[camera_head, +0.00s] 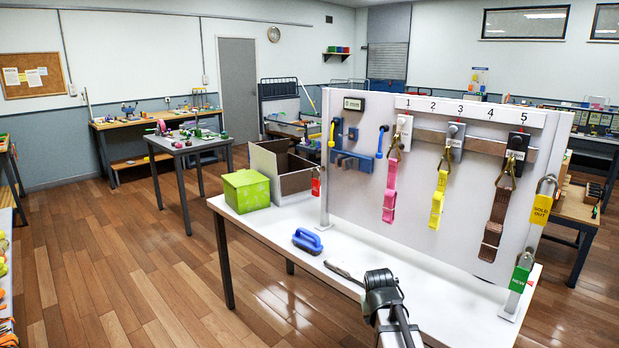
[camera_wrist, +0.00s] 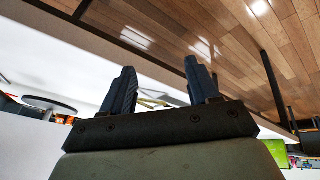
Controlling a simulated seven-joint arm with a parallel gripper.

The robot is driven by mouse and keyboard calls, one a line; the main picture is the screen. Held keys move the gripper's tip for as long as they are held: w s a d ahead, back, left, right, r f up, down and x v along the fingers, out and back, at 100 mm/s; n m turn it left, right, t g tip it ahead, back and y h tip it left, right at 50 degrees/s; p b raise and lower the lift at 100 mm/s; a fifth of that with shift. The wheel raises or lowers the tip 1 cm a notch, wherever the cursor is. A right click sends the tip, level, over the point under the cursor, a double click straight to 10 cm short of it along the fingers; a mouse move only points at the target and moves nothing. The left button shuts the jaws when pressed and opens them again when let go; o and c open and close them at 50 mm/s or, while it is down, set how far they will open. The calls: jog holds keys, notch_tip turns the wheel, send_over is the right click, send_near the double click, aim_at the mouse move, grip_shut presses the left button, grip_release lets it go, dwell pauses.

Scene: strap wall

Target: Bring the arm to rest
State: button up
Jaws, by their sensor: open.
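My gripper (camera_head: 345,272) is low over the white table (camera_head: 270,222), in front of the strap wall (camera_head: 350,205) and clear of its straps. In the wrist view its two dark fingers (camera_wrist: 160,75) stand apart with nothing held between them. The wall carries a pink strap (camera_head: 389,195), a yellow strap (camera_head: 437,200) and a brown strap (camera_head: 495,220), each hanging from a hook under the numbered strip (camera_head: 470,109). Whether the gripper touches the table top cannot be told.
A blue brush (camera_head: 307,240) lies on the table left of my gripper. A green box (camera_head: 245,190) and an open carton (camera_head: 293,180) stand at the table's left end.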

jog(key=s+a+f+g+y, duration=0.1)
jog(key=s+f+g, duration=0.2)
jog(key=s+f, duration=0.8)
jog(key=s+a+f+g+y, duration=0.1)
jog(key=s+a+f+g, duration=0.15)
jog(key=s+f, duration=0.85)
jog(key=s+f+g, duration=0.6)
jog(key=s+f, duration=1.4)
jog(key=s, duration=0.3)
jog(key=shift+d, duration=0.35)
